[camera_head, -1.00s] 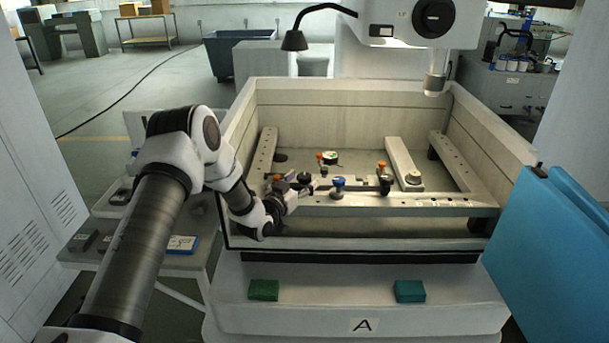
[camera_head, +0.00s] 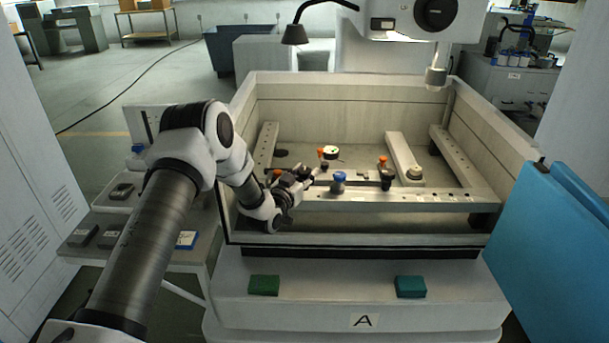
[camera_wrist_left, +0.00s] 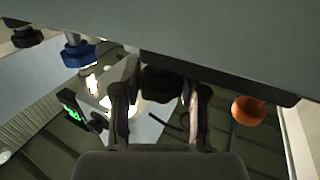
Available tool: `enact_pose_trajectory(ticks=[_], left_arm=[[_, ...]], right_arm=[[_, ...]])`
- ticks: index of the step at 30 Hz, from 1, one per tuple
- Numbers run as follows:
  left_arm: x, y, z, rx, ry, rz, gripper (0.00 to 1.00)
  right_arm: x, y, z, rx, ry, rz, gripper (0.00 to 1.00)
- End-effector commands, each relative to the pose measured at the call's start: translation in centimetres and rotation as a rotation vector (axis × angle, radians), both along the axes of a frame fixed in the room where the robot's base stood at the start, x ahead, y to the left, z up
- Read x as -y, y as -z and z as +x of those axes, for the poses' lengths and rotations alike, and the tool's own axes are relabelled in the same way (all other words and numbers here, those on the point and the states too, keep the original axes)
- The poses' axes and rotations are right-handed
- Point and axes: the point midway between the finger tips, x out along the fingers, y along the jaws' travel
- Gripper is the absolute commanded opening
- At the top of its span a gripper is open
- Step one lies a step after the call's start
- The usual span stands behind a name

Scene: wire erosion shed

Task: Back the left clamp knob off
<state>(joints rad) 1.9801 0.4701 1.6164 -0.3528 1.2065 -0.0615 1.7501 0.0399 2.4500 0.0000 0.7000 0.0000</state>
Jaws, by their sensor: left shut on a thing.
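My left gripper (camera_head: 304,178) reaches over the left front wall of the tank to the front rail (camera_head: 400,200). In the left wrist view its two fingers (camera_wrist_left: 160,105) stand on either side of a dark clamp knob (camera_wrist_left: 160,82) and are shut on it. In the head view this knob is mostly hidden by the gripper. An orange knob (camera_head: 276,174) stands just left of the gripper; it also shows at the right of the left wrist view (camera_wrist_left: 248,110). My right gripper is in neither view.
A blue knob (camera_head: 338,182) stands close right of the gripper on the rail. Farther right is a dark clamp with an orange top (camera_head: 385,172). A dial indicator (camera_head: 331,153) lies behind. The machine head (camera_head: 436,75) hangs above the right back of the tank.

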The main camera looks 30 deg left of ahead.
Motion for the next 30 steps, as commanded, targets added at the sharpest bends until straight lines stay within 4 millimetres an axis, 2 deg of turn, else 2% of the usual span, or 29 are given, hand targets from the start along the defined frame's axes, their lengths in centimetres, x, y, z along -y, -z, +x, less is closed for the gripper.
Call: enact_pose_trajectory(ticks=[15, 21, 30], left_arm=[[0.2, 0.3, 0.1, 0.002, -0.337, 0.002, 0.07], [0.1, 0.1, 0.1, 0.001, -0.438, -0.001, 0.07], [-0.1, 0.0, 0.0, 0.001, -0.493, -0.001, 0.07]], right_arm=[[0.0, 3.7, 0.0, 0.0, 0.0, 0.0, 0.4], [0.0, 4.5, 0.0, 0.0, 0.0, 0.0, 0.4], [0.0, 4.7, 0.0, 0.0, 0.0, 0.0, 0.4]])
